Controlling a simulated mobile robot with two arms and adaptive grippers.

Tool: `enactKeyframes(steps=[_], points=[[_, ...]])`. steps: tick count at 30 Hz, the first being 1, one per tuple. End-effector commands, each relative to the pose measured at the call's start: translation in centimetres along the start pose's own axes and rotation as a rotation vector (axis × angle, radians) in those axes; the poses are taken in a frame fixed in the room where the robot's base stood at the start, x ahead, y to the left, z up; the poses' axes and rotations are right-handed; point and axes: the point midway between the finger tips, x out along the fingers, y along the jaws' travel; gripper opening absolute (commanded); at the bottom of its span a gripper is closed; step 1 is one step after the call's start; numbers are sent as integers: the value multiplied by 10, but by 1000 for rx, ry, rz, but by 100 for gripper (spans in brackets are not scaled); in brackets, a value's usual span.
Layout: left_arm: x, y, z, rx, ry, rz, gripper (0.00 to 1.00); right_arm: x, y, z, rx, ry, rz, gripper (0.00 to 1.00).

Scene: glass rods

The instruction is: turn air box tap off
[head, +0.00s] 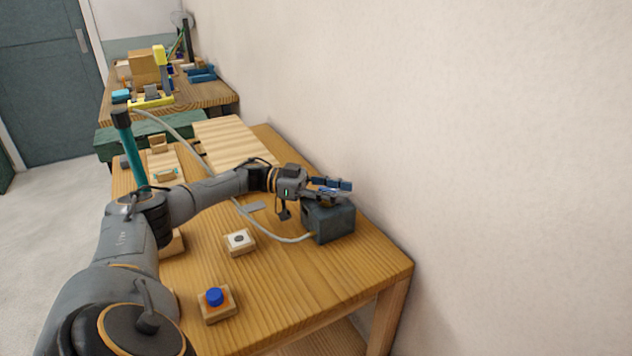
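The air box (332,222) is a dark grey block on the right side of the wooden table, close to the wall. A pale hose runs from its left side. My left gripper (328,186) is just above the box, reaching in from the left. Dark blue parts show at the gripper's end; I cannot tell whether they are fingers or the tap's handle. The tap is not clearly seen, and contact is unclear. The finger gap is too small to judge. My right gripper is not in view.
On the wooden table (290,290) are a block with a blue knob (214,297), a block with a dark round spot (239,240), a striped board (232,142) and a teal rod (131,150). A second table behind holds a yellow stand (152,101). The wall is close on the right.

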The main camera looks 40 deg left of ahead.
Motion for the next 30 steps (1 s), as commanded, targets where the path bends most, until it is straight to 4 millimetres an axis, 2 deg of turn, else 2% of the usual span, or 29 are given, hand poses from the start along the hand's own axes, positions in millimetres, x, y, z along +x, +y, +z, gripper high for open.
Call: enactKeyframes(steps=[6, 12, 19, 29, 30], points=[[-50, -1, 0, 0, -1, -6, 36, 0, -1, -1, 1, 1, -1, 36], [-85, -1, 0, 1, 0, -4, 36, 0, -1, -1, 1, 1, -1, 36], [-102, 0, 0, 0, 1, -1, 36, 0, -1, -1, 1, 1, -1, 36], [-104, 0, 0, 0, 1, 0, 36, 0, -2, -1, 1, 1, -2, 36], [-104, 0, 0, 0, 0, 1, 44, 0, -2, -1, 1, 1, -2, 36]])
